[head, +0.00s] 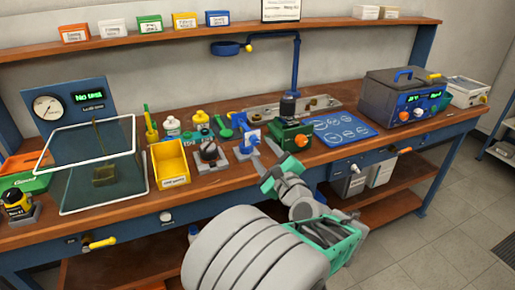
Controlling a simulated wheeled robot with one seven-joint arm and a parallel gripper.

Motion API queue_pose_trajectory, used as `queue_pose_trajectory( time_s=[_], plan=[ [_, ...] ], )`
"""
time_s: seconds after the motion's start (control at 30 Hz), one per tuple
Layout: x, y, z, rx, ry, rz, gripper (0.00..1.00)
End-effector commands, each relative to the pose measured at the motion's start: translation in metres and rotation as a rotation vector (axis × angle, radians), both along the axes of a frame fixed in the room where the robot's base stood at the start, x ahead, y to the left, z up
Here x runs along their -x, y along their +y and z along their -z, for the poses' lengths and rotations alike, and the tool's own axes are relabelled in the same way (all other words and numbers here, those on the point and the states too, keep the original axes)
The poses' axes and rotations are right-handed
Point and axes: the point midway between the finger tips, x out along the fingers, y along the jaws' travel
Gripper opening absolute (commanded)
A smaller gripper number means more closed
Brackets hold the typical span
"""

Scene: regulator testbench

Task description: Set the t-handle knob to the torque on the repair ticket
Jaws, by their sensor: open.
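A blue upright piece with a light face (253,138) stands on a grey base to the left. I cannot tell which of these parts is the t-handle knob. A printed white sheet (281,10) hangs at the top of the back wall, cut off by the frame. Its writing is too small to read.
The wooden bench (130,215) holds a yellow bin (169,163), a clear-walled tank (103,185), a gauge panel (68,110), a blue mat (342,129) and a dark powered box (403,95). A blue stand (296,70) rises behind the fixture.

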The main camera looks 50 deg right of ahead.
Motion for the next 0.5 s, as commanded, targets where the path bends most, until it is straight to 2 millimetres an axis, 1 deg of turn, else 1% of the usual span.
queue_pose_trajectory(
  time_s=[0.03,0.1,0.2,0.3,0.5],
  plan=[
    [-0.011,-0.004,0.000,0.000,0.001,-0.008,0.47],
    [-0.022,-0.010,0.000,0.000,0.001,-0.006,0.47],
    [-0.033,-0.018,0.000,0.000,0.002,-0.004,0.47],
    [-0.039,-0.021,0.001,0.000,0.002,-0.002,0.47],
    [-0.039,-0.023,0.001,0.000,0.003,0.000,0.47]
  ],
)
